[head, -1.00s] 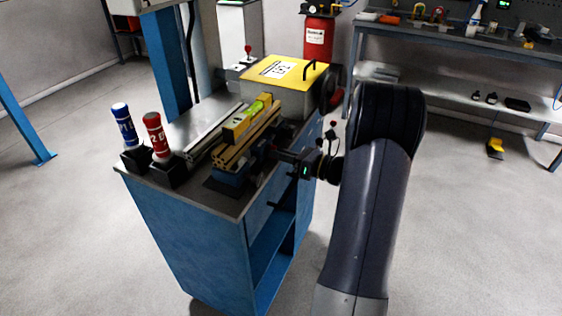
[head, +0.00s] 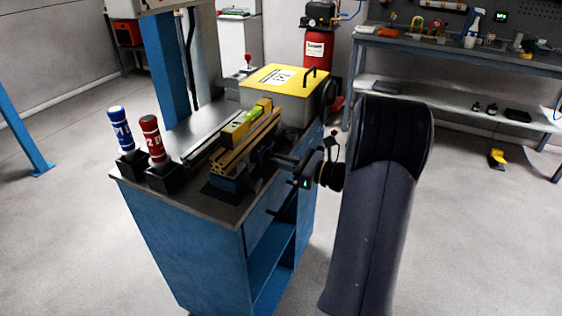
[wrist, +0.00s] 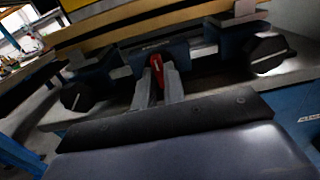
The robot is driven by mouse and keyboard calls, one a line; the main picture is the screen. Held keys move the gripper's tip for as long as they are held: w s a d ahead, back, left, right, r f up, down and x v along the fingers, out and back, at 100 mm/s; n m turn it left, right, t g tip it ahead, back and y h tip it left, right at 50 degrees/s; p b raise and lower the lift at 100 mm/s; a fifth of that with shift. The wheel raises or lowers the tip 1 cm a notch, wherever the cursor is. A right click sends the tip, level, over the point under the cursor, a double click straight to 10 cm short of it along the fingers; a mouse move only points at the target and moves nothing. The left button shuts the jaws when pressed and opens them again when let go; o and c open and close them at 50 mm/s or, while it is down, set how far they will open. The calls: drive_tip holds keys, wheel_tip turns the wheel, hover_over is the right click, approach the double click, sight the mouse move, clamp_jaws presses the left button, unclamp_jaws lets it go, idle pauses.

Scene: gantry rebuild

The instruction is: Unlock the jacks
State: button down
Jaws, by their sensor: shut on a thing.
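A blue jack assembly (head: 232,180) stands on the bench under a long tan beam (head: 245,142). A yellow level (head: 236,128) lies on the beam. In the wrist view a red lever (wrist: 157,67) sits on the front of a blue block (wrist: 148,55) under the beam (wrist: 140,27). My gripper (wrist: 158,84) is shut on the red lever, which shows between its fingers. A black knob (wrist: 75,97) is at the left and another black knob (wrist: 267,53) at the right. In the head view my gripper (head: 280,160) reaches the near side of the jacks; its tips are hard to make out.
A blue and a red cylinder, marked 1 and 2, (head: 121,129) (head: 152,139) stand in black holders at the bench's left. A yellow-topped box (head: 283,78) is behind the beam. The blue cabinet (head: 190,240) has open shelves below my arm.

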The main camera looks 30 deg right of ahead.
drive_tip(key=shift+f, duration=0.1)
drive_tip(key=c, duration=1.8)
unclamp_jaws()
drive_tip(key=shift+o, duration=0.2)
drive_tip(key=shift+s+d, duration=0.1)
drive_tip(key=v, duration=1)
drive_tip(key=shift+s+d, duration=0.25)
drive_tip(key=shift+s, duration=0.05)
drive_tip(key=shift+w, duration=0.1)
drive_tip(key=x, duration=1)
drive_tip(key=shift+w+a, duration=0.3)
